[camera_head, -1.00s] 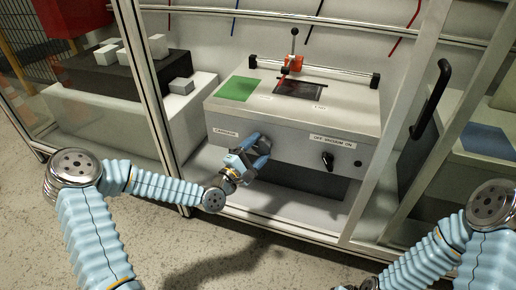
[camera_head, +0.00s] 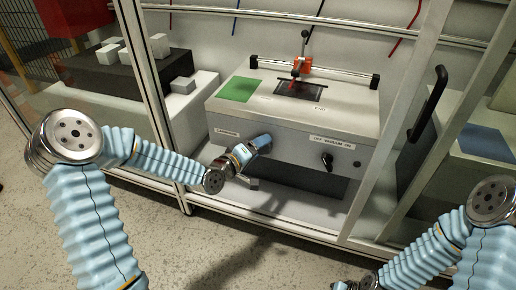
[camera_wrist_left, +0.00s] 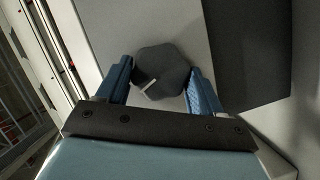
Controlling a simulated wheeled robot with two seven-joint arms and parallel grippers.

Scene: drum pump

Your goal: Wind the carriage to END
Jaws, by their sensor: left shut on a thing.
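My left gripper (camera_head: 259,145) is at the front face of the grey machine box (camera_head: 285,147), just right of the CARRIAGE label (camera_head: 227,132). In the left wrist view its two blue fingers stand either side of a dark, many-sided knob (camera_wrist_left: 163,72) with a white pointer mark, and are shut on it. In the head view the gripper mostly hides the knob. The orange carriage (camera_head: 303,64) sits on the rail (camera_head: 340,74), right of the rail's middle-left part, above the dark framed plate (camera_head: 299,91). The END label (camera_head: 320,108) is in front of the plate. My right gripper is barely seen at the bottom edge.
A green pad (camera_head: 238,89) lies on the box's left top. A black vacuum switch (camera_head: 327,160) is on the front, to the right. Metal frame posts (camera_head: 160,90) flank the opening. A door with a black handle (camera_head: 436,97) stands to the right.

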